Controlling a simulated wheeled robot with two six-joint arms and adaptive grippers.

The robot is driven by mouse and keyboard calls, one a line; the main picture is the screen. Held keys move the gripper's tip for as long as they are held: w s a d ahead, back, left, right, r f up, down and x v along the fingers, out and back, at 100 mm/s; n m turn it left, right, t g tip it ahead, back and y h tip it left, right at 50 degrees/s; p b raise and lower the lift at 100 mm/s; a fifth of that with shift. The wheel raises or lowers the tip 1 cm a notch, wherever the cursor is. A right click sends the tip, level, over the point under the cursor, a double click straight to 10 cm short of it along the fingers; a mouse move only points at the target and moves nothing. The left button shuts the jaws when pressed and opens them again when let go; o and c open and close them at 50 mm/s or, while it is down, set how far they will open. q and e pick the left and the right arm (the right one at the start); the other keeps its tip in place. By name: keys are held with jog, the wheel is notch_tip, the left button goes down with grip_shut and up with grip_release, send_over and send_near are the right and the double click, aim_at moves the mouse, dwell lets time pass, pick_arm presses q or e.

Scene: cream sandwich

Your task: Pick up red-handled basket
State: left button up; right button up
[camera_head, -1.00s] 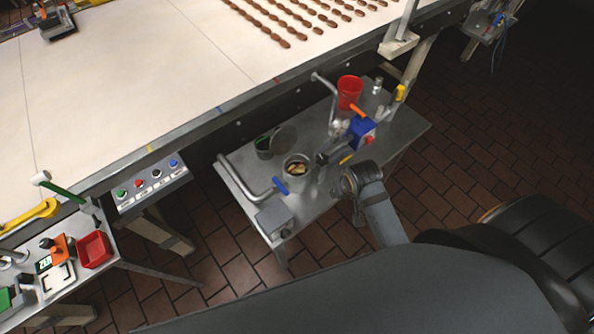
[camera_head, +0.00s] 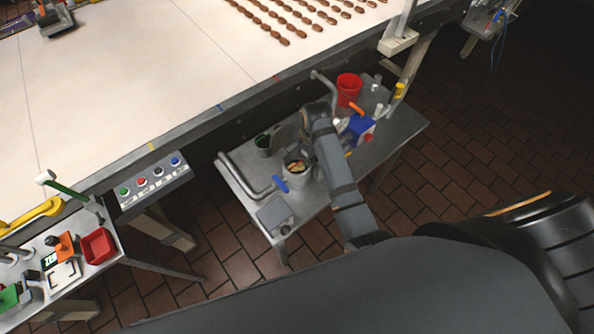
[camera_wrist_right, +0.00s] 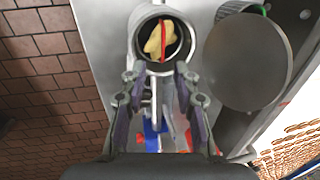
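The basket is a round metal container (camera_head: 296,172) on the small metal table in the head view, with yellowish pieces inside. My left gripper is not in view.
The small table (camera_head: 330,200) also bears a pot with a round lid (camera_head: 285,138), a red bucket (camera_head: 348,90), a blue box (camera_head: 358,130) and a grey pipe handle (camera_head: 240,178). A conveyor (camera_head: 150,80) runs behind. Tiled floor lies in front.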

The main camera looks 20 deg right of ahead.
aim_at(298, 164)
jog(key=shift+w+f, duration=0.2)
jog(key=shift+f, duration=0.5)
jog(key=shift+a+f+p, duration=0.2)
jog(key=shift+f+p, duration=0.15)
jog(key=shift+p, duration=0.1)
jog(key=f, duration=0.2)
jog(key=f+p, duration=0.1)
jog(key=shift+w+a+f, duration=0.3)
jog(key=shift+w+a, duration=0.1)
jog(key=shift+w+f, duration=0.1)
jog(key=shift+f, duration=0.35)
grip_shut()
jog(key=shift+r, duration=0.1)
